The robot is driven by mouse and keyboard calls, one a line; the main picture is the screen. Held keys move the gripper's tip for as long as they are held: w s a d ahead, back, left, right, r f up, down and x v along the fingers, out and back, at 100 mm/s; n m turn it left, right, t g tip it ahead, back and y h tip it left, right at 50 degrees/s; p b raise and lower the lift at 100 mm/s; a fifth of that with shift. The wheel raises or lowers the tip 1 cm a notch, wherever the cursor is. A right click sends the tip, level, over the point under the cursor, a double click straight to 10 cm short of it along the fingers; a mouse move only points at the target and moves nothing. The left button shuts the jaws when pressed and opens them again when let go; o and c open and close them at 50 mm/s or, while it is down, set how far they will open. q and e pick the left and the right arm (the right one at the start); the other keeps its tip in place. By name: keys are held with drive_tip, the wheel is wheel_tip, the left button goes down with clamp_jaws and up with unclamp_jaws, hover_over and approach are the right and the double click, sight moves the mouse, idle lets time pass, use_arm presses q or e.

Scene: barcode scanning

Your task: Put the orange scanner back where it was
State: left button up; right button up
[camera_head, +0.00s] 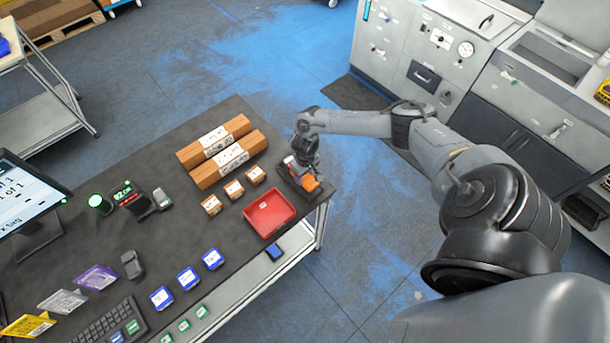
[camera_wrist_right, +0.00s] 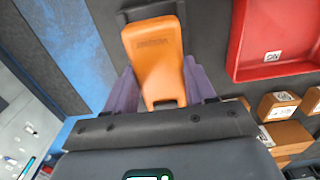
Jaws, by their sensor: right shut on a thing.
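The orange scanner (camera_head: 311,184) is at the right end of the dark table, beside the red tray. In the right wrist view the scanner (camera_wrist_right: 153,58) lies between the purple fingers of my right gripper (camera_wrist_right: 165,88). My right gripper (camera_head: 303,172) is shut on it. A dark holder-like piece (camera_wrist_right: 150,13) shows at the scanner's far end; I cannot tell whether the scanner touches it or rests in it. My left gripper is in neither view.
The red tray (camera_head: 270,214) stands close to the gripper. Several small boxes (camera_head: 234,189) and two long cartons (camera_head: 221,164) lie to its left. The table's right edge is very near. A monitor (camera_head: 28,195) and a keyboard (camera_head: 105,322) are farther left.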

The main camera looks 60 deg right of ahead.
drive_tip(key=shift+f, duration=0.25)
drive_tip(key=shift+f, duration=0.6)
drive_tip(key=o, duration=1.5)
drive_tip(key=shift+c, duration=0.2)
drive_tip(key=shift+r, duration=0.15)
